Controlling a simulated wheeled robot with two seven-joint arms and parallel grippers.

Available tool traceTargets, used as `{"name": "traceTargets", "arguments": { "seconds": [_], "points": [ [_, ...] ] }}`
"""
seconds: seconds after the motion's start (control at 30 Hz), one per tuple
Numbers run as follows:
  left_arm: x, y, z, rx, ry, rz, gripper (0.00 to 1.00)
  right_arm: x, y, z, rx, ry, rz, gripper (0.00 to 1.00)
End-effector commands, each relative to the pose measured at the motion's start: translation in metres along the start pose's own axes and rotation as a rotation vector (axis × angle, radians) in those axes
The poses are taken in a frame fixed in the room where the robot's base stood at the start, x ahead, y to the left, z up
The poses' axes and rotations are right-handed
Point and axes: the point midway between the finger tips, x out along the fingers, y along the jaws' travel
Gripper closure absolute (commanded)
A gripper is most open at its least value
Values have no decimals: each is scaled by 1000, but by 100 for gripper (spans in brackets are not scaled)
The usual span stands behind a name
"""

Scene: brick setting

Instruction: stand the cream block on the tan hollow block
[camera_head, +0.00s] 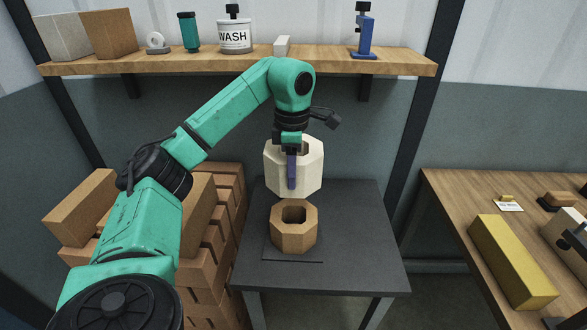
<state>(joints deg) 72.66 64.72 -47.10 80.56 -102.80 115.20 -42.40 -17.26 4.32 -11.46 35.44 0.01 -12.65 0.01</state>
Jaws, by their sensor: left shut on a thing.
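The cream block (310,172) is an upright, many-sided hollow block, held in the air over the dark table (362,250). My left gripper (291,170) comes down from above and is shut on the cream block's near wall, with one finger showing on the outside. The finger inside the cream block is hidden. My right gripper is not in view.
Stacked bricks (205,215) stand left of the table. A wooden bench (455,215) with a yellow block (512,260) is at the right. The table's right side is clear.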

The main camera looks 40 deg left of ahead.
Motion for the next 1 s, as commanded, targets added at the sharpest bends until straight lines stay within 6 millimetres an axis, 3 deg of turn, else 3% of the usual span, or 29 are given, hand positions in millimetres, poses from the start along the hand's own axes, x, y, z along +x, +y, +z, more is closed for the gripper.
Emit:
{"name": "traceTargets", "arguments": {
  "seconds": [0.03, 0.07, 0.53, 1.0],
  "points": [
    [23, 0, 1, 3, -3, -1, 100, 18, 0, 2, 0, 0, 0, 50],
    [31, 0, 1, 2, -3, -1, 100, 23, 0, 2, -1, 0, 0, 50],
    [98, 0, 0, 2, -2, 2, 100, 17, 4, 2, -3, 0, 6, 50],
    [110, 1, 1, 2, -5, 5, 100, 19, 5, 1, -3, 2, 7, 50]
  ]
}}
